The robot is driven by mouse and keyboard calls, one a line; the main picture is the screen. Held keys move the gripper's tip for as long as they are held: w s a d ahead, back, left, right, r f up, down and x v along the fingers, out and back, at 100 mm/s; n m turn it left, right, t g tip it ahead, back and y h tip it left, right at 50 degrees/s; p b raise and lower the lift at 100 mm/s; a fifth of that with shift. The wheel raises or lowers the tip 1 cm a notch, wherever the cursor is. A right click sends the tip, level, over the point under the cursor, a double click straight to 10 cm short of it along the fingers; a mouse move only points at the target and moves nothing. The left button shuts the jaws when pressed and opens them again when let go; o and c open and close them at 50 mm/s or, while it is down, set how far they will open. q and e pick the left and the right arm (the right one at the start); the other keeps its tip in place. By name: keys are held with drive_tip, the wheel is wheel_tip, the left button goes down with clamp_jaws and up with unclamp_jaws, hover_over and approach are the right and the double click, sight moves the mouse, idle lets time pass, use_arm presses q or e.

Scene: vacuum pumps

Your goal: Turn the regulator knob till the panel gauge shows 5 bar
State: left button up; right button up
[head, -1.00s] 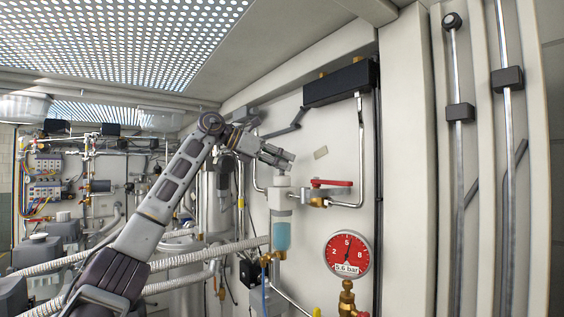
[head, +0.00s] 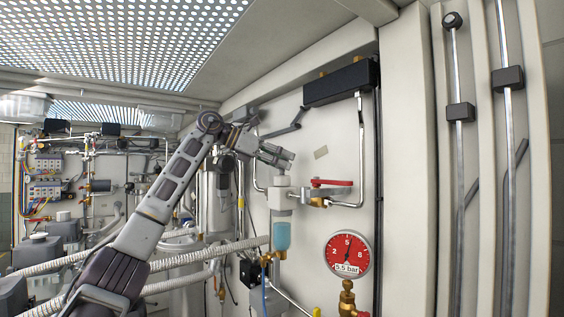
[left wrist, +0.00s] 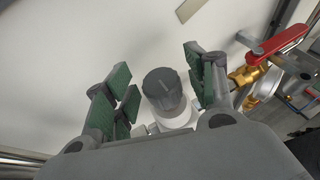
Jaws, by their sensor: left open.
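The panel gauge (head: 347,254) is a round red dial at lower right of centre in the head view; its readout shows 5.5 bar. The regulator (head: 281,203) is a pale body with a blue bowl below, left of the gauge. Its dark grey knob (left wrist: 163,88) shows in the left wrist view, with a light mark on top. My left gripper (head: 277,155) is just above the regulator in the head view. In the left wrist view its green-padded fingers (left wrist: 160,85) are open on both sides of the knob, with gaps between. My right gripper is not in view.
A red-handled brass valve (head: 325,190) sits close to the right of the regulator and also shows in the left wrist view (left wrist: 278,45). A black manifold block (head: 341,83) is above. White hoses (head: 205,256) run below my left arm.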

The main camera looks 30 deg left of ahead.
use_arm(q)
drive_tip(key=shift+v, duration=0.95)
drive_tip(key=v, duration=0.6)
idle(0.8)
drive_tip(key=shift+w, duration=0.1)
drive_tip(key=shift+c, duration=0.2)
